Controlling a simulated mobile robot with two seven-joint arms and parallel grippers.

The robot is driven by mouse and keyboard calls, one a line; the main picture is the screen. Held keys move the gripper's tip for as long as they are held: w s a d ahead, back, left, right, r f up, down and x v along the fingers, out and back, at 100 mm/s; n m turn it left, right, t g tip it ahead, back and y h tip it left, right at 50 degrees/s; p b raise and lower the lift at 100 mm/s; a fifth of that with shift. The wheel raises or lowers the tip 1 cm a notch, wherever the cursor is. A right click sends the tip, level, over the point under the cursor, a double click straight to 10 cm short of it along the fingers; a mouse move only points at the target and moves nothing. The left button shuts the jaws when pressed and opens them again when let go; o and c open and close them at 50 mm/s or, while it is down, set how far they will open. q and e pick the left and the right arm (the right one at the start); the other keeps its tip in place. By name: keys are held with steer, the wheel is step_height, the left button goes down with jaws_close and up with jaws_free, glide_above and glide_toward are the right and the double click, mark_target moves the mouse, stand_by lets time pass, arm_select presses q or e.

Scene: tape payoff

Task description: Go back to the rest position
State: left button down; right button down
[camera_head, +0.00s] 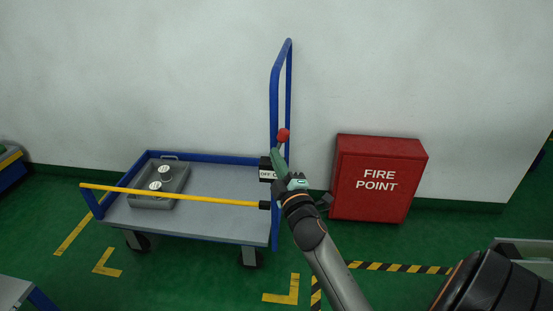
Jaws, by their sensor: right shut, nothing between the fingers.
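My right arm reaches in from the bottom right. Its gripper (296,183) is shut and empty, close in front of the cart's right post. Just beyond it, a lever with a red knob (284,135) stands roughly upright; I cannot tell whether the gripper touches it. A white label reading "OFF" (265,174) is partly hidden by the gripper. A yellow tape (170,194) stretches across the cart's front, from the left post to a black fitting (264,205) at the right post. My left gripper is not in view.
The blue-framed cart (225,190) carries a grey tray (152,203) with two white-topped round items. A red fire point box (378,178) stands by the wall, right of the gripper. Yellow marks and a black-yellow stripe (400,268) lie on the green floor.

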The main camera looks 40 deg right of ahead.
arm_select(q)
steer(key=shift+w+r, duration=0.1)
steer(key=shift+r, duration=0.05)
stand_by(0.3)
